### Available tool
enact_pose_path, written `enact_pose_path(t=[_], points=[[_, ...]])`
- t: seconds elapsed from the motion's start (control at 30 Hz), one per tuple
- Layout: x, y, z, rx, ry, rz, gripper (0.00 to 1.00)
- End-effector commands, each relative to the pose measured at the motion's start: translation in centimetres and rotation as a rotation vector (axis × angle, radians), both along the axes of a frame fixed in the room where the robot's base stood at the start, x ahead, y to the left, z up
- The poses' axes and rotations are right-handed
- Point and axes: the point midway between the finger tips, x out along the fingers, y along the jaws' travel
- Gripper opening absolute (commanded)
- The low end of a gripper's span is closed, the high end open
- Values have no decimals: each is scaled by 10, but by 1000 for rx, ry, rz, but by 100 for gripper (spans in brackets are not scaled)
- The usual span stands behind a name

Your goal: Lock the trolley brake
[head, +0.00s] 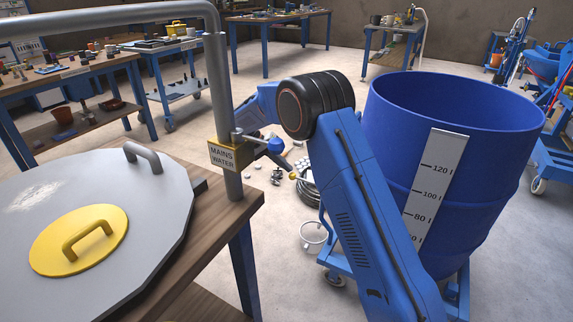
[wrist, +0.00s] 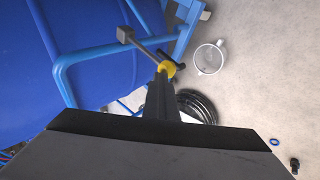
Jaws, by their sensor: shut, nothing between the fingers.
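The trolley is a blue tubular frame under the large blue drum (head: 390,130); its tube (wrist: 66,75) shows beside the drum in the wrist view. A grey rod with a yellow knob (wrist: 170,68) at one end and a grey block (wrist: 124,34) at the other appears to be the brake lever. The fingertips are not clear in the head view.
A white bucket (wrist: 209,58) and a dark coil (wrist: 197,105) are on the floor close by. The mains water post (head: 220,110) and wooden bench (head: 215,215) stand left of my arm. Small loose parts (head: 276,176) lie on the floor.

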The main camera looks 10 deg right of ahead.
Motion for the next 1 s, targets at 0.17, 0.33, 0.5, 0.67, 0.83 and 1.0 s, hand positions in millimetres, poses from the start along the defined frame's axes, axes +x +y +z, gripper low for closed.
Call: enact_pose_path(t=[0.17, 0.33, 0.5, 0.67, 0.83, 1.0], points=[[0, 2, -7, 3, 3, 1, 0], [0, 2, -9, 4, 4, 1, 0], [0, 2, -11, 5, 5, 1, 0], [0, 2, -10, 6, 6, 2, 0], [0, 3, 9, 7, 3, 2, 0], [0, 2, 42, 5, -1, 2, 0]])
